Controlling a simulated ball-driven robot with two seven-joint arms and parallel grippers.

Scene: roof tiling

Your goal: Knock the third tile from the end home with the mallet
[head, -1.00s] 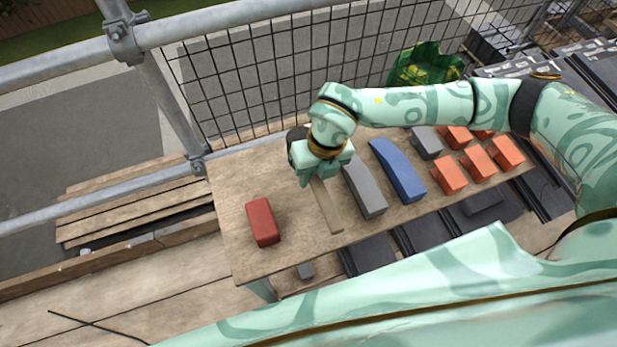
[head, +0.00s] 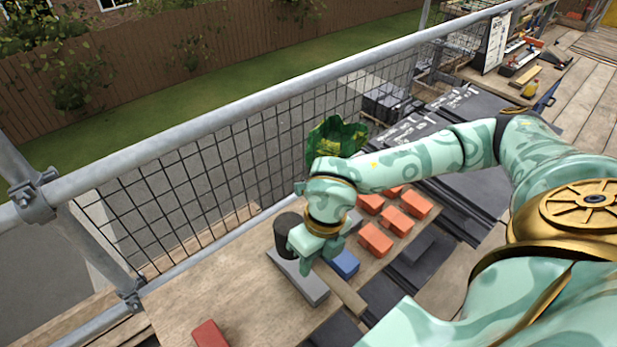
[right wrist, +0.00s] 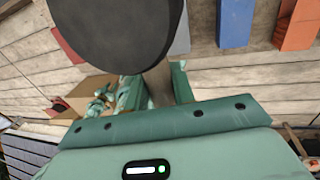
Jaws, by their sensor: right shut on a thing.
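My right gripper (head: 308,256) is shut on the wooden handle (head: 342,288) of the mallet, close below its black head (head: 288,232). The mallet appears above the bench, its handle passing in front of the grey and blue blocks. In the right wrist view the black head (right wrist: 115,30) fills the top, and the handle (right wrist: 158,85) runs down between the fingers. Dark roof tiles (head: 415,270) lie beyond the bench's right edge, partly hidden by my arm. I cannot tell which is third from the end. My left gripper is not in view.
On the wooden bench (head: 215,290) are a red block (head: 210,335), a long grey block (head: 312,287), a blue block (head: 346,262) and several orange blocks (head: 376,240). A green bag (head: 335,138) stands behind. A mesh guardrail (head: 200,190) runs along the far side.

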